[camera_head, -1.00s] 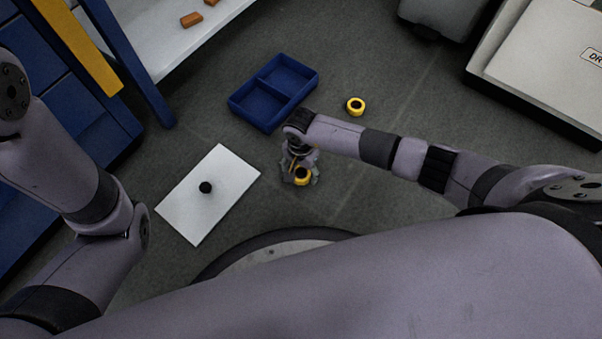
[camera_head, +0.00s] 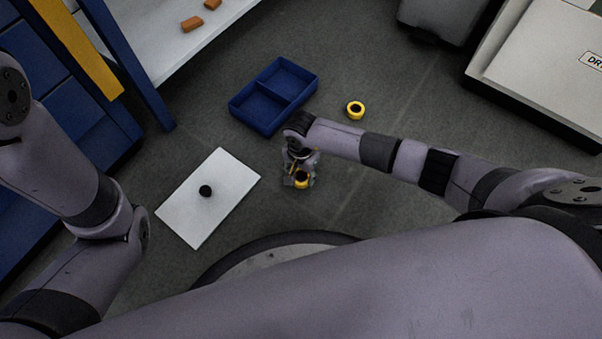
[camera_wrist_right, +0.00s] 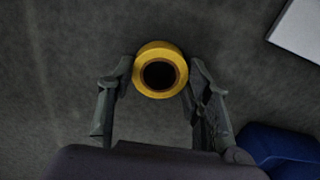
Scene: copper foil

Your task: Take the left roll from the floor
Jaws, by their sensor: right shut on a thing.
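The left roll (camera_head: 302,180) is a yellow ring with a dark centre, low over or on the grey floor in the head view. My right gripper (camera_head: 301,178) is shut on it. In the right wrist view the roll (camera_wrist_right: 160,70) sits between the two fingertips of the gripper (camera_wrist_right: 161,80), one on each side. I cannot tell whether the roll still touches the floor. A second yellow roll (camera_head: 355,110) stands apart on the floor to the upper right. My left gripper is not in view; only my left arm shows.
A blue two-part tray (camera_head: 290,98) lies on the floor above the gripper; its edge shows in the wrist view (camera_wrist_right: 285,150). A white board (camera_head: 224,195) with a black knob (camera_head: 205,191) lies to the left. A white shelf (camera_head: 165,50) holds orange blocks (camera_head: 192,23).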

